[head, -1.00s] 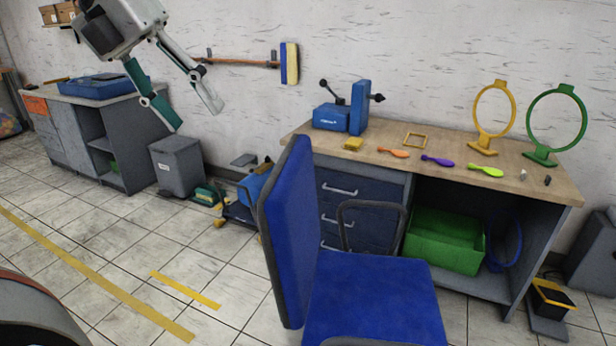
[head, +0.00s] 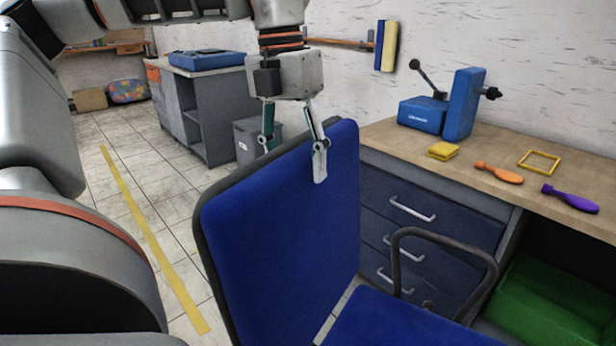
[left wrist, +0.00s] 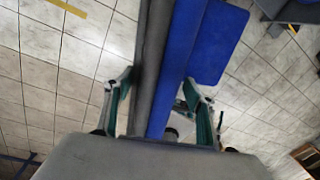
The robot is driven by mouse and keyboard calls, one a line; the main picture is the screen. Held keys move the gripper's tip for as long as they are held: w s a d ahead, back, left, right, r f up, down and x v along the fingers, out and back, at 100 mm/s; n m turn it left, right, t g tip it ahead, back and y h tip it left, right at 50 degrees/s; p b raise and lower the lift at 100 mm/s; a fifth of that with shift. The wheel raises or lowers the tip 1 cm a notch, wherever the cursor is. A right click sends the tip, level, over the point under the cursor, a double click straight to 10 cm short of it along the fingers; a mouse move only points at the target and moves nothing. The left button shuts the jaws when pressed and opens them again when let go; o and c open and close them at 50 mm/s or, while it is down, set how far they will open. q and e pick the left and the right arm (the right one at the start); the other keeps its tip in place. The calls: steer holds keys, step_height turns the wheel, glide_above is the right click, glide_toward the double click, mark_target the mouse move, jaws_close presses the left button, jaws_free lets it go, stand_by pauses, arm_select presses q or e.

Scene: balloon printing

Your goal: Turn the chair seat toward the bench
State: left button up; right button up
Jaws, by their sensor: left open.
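The blue chair's backrest (head: 285,235) stands in front of me in the head view, with its dark rear shell toward the left. Its blue seat (head: 400,322) extends lower right, partly cut off by the frame. The wooden-topped bench (head: 455,158) is behind and to the right. My left gripper (head: 294,155) is open at the backrest's top edge, with one finger on the front side and the other behind. In the left wrist view, the backrest (left wrist: 178,70) runs between the spread fingers of the gripper (left wrist: 157,98). Contact is unclear. My right gripper is out of view.
A chair armrest (head: 440,245) stands close to the bench drawers (head: 410,215). A green crate (head: 550,300) sits under the bench. A blue machine (head: 445,110) stands on top. A grey cabinet (head: 215,115) and bin (head: 245,140) are behind left. Tiled floor at left is clear.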

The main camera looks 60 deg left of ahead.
mark_target(298, 186)
arm_select(q)
steer(key=shift+w+d+f+b, duration=0.15)
steer(key=shift+f+b, duration=0.1)
steer(key=shift+f, duration=0.95)
steer(key=shift+w+d+f+b, duration=0.1)
steer(key=shift+f+b, duration=0.1)
steer(key=shift+f, duration=0.95)
jaws_close()
steer(key=shift+s, duration=0.15)
